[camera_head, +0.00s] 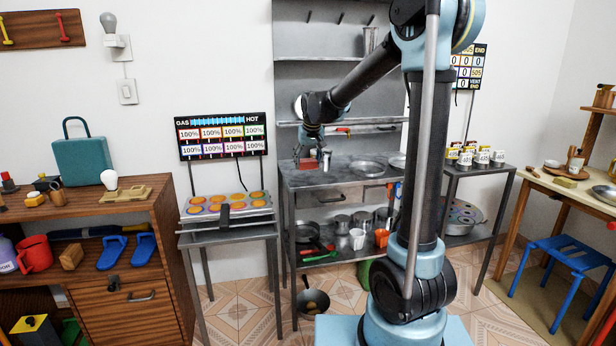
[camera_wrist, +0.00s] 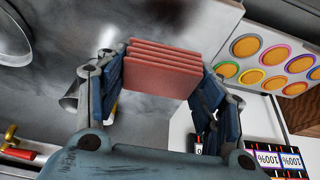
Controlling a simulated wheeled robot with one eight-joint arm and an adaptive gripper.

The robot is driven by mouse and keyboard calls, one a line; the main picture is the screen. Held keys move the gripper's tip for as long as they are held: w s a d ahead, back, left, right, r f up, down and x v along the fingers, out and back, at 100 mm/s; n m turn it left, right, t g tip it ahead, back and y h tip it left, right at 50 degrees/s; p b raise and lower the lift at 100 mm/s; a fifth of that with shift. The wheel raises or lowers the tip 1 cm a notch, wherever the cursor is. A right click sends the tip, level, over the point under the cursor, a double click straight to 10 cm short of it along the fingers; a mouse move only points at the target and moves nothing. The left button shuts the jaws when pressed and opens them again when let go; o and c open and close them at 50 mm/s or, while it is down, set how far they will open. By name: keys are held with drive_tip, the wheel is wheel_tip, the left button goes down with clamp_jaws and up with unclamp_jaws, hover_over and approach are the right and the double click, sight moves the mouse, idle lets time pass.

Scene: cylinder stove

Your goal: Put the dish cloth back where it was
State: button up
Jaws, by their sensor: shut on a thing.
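The dish cloth (camera_wrist: 160,70) is a folded, layered, pinkish-red block in the wrist view. My gripper (camera_wrist: 163,76) is shut on it, with a blue finger on each side. In the head view, my gripper (camera_head: 311,154) is low at the left part of the metal stove table (camera_head: 340,180). The cloth (camera_head: 308,163) shows there as a small red patch just below the fingers. I cannot tell whether it touches the table top.
Round metal burners or plates (camera_head: 367,168) are on the table's right part. A tray with orange discs (camera_head: 228,205) stands on a lower table at left. A red-handled valve (camera_head: 343,130) is on the back pipe. Pots and cups (camera_head: 343,222) fill the shelf below.

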sight(309, 169)
drive_tip(key=shift+f, duration=2.65)
drive_tip(key=o, duration=1)
